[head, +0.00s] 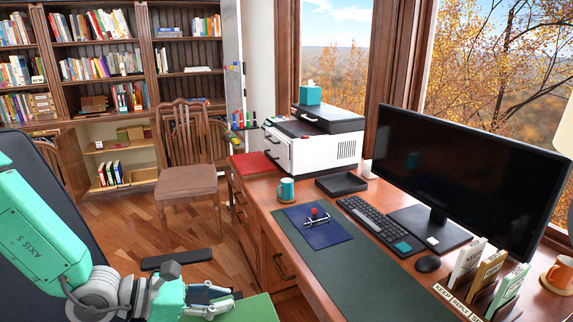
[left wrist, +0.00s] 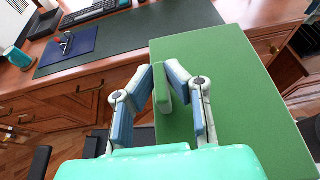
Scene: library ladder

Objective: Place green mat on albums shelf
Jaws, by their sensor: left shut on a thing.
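The green mat (left wrist: 222,75) is a flat green panel in the left wrist view, in front of the desk's drawer side. A corner of it shows at the bottom edge of the head view (head: 252,309). My left gripper (left wrist: 166,76) is shut on its left edge; the gripper also shows low in the head view (head: 217,298). The bookcase (head: 142,75) stands at the far left, well away from the gripper. I cannot tell which of its shelves is the albums shelf. A lit lower compartment (head: 122,132) holds upright binders and boxes. My right gripper is not in view.
A wooden chair (head: 187,182) stands in front of the bookcase's lower part. The desk (head: 262,217) runs along the right with a monitor (head: 460,165), keyboard (head: 378,222), printer (head: 315,140) and mug (head: 286,190). Wooden floor (head: 170,232) is open between chair and desk.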

